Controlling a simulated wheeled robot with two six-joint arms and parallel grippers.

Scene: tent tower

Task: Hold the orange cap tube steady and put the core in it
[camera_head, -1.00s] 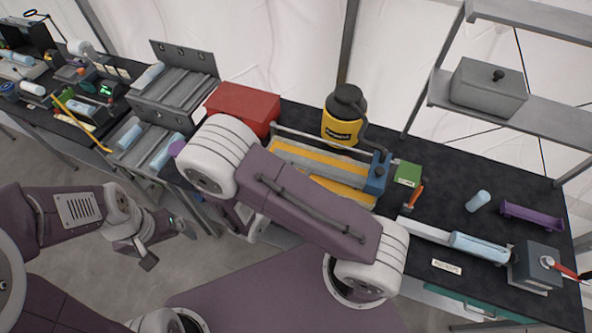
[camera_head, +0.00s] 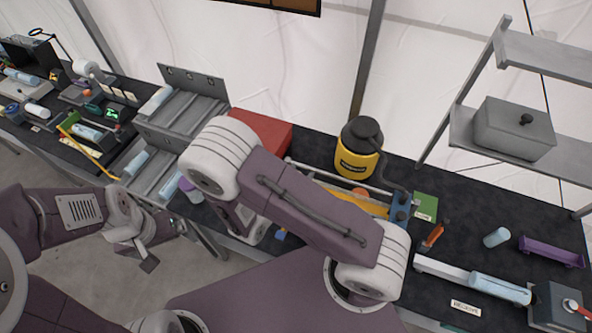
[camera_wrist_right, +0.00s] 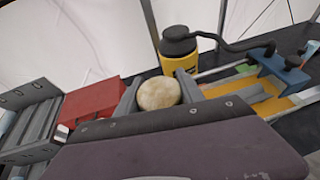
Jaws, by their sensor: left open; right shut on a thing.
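My right gripper (camera_wrist_right: 158,92) shows in the right wrist view. It is shut on a round, beige, rough-surfaced piece (camera_wrist_right: 158,95), seen end-on and probably the core. In the head view my right forearm hides this gripper and its load. My left gripper (camera_head: 163,247) is open and empty in front of the bench at the left, over the floor. I cannot identify the orange cap tube for certain. A small orange rounded thing (camera_head: 361,189) shows just below the yellow jug, by the yellow trough (camera_head: 350,205) with its blue clamp (camera_head: 402,207).
A red box (camera_head: 262,130) and yellow jug (camera_head: 359,150) stand behind. A grey rack (camera_head: 180,115) is at left. At right are a green block (camera_head: 426,205), an orange-handled tool (camera_head: 432,237), pale blue tubes (camera_head: 497,237) and a purple cradle (camera_head: 552,252). Dark bench top is free between them.

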